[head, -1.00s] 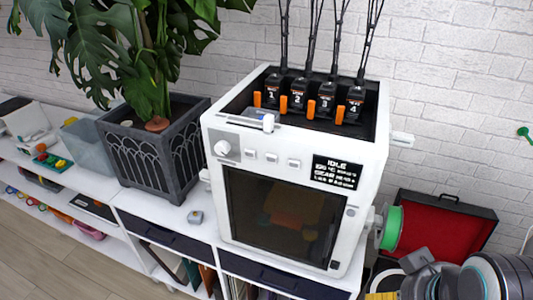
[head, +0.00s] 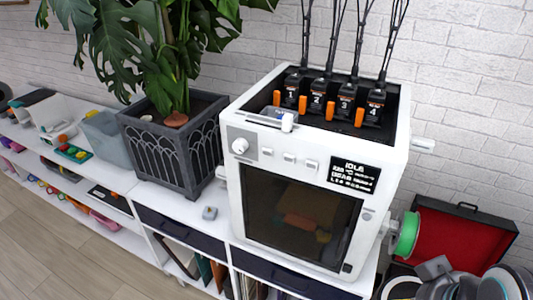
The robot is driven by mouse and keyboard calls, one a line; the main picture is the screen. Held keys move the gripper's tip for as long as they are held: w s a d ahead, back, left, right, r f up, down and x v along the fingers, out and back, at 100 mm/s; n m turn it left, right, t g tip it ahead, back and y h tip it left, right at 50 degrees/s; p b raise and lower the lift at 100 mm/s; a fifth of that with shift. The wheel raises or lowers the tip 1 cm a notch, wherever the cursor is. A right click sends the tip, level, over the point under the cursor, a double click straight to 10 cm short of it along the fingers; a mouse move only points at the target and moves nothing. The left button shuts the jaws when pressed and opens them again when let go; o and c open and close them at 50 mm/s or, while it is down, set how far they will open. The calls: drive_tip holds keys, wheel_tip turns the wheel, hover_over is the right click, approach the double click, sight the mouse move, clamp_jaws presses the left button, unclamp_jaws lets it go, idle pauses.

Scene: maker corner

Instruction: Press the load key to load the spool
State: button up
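The black display (head: 354,176) reads IDLE on top, with smaller blurred lines below. A green spool (head: 408,234) hangs on the printer's right side. Parts of my arm show at the lower right, apart from the keys; my gripper's fingers are not visible.
A dark planter (head: 175,150) with a large leafy plant stands left of the printer. A small grey object (head: 210,213) lies on the shelf between them. Four numbered black modules fill the printer's open top. A red-lined open case (head: 465,240) sits behind the spool.

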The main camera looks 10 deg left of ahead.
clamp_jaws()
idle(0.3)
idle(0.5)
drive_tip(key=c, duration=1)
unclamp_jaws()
